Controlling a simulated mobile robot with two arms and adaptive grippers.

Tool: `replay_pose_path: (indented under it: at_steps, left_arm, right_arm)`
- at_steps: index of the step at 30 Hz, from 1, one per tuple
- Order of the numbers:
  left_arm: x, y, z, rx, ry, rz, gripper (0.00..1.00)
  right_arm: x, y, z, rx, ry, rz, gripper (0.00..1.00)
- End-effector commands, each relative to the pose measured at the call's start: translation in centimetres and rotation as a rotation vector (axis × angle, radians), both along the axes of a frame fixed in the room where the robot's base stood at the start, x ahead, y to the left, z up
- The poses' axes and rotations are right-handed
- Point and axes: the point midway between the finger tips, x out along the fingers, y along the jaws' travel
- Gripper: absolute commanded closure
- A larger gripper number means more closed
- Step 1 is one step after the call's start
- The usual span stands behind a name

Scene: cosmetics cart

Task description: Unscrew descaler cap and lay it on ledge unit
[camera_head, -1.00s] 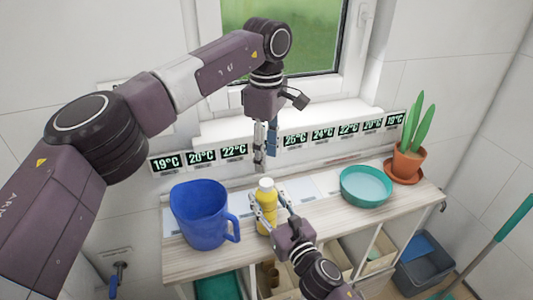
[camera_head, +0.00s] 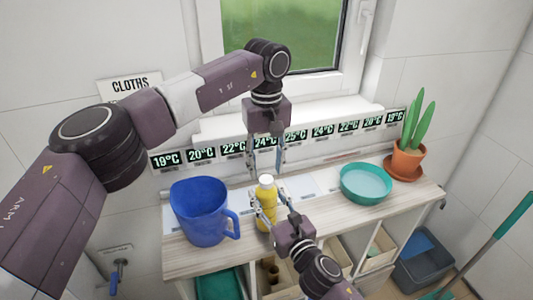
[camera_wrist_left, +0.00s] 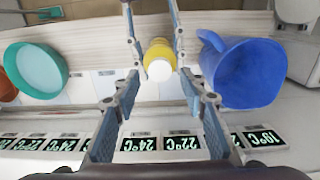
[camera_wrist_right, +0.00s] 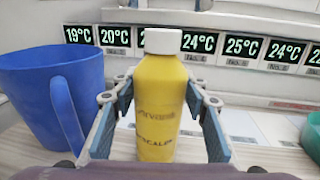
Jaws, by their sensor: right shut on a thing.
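The descaler is a yellow bottle (camera_head: 265,206) with a white cap (camera_head: 266,180), upright on the cart top. In the right wrist view the bottle (camera_wrist_right: 158,105) stands between my fingers with the white cap (camera_wrist_right: 163,41) on it. My right gripper (camera_head: 265,208) is shut on the bottle's body. My left gripper (camera_head: 266,165) points straight down above the cap, open, its fingers on either side and apart from it. In the left wrist view the cap (camera_wrist_left: 159,71) lies between the open fingers. The ledge unit (camera_head: 213,127) is the white ledge under the window, with temperature displays below.
A blue jug (camera_head: 200,215) stands close left of the bottle. A teal bowl (camera_head: 366,184) and a potted plant (camera_head: 407,158) stand to the right. The cart top between bottle and bowl is mostly clear. The ledge top looks bare.

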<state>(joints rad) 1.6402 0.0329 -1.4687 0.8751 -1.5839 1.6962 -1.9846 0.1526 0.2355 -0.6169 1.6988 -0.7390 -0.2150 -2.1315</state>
Motion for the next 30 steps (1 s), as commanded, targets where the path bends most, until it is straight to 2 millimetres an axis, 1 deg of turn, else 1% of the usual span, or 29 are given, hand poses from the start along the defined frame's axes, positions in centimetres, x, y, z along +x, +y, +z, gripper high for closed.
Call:
replay_pose_path:
  at_steps: [1,3,7,12,18,20,29,30]
  left_arm:
    - [-0.1,0.0,-0.8,0.000,0.002,0.000,0.61]
    - [0.0,0.0,-1.8,0.001,0.001,0.002,0.61]
    - [0.0,0.0,-3.0,0.000,0.001,0.002,0.61]
    - [0.0,0.0,-3.6,0.000,-0.001,0.002,0.61]
    - [0.0,0.0,-3.7,0.000,-0.001,0.002,0.61]
    - [0.0,0.0,-3.7,0.000,-0.001,0.002,0.66]
    - [0.0,0.0,-3.6,-0.001,-0.001,0.002,0.99]
    - [0.0,0.0,-3.6,-0.001,-0.001,0.002,1.00]
  right_arm:
    - [0.0,0.0,0.2,0.002,-0.004,0.001,1.00]
    - [0.0,0.0,0.2,0.002,-0.004,0.001,1.00]
    - [0.0,0.0,0.2,0.002,-0.004,0.001,1.00]
    - [0.0,0.0,0.2,0.002,-0.004,0.001,1.00]
    - [0.0,0.0,0.2,0.002,-0.004,0.001,1.00]
    - [0.0,0.0,0.2,0.002,-0.004,0.001,1.00]
    - [0.0,0.0,0.2,0.002,-0.004,0.001,1.00]
    - [0.0,0.0,0.2,0.002,-0.004,0.001,1.00]
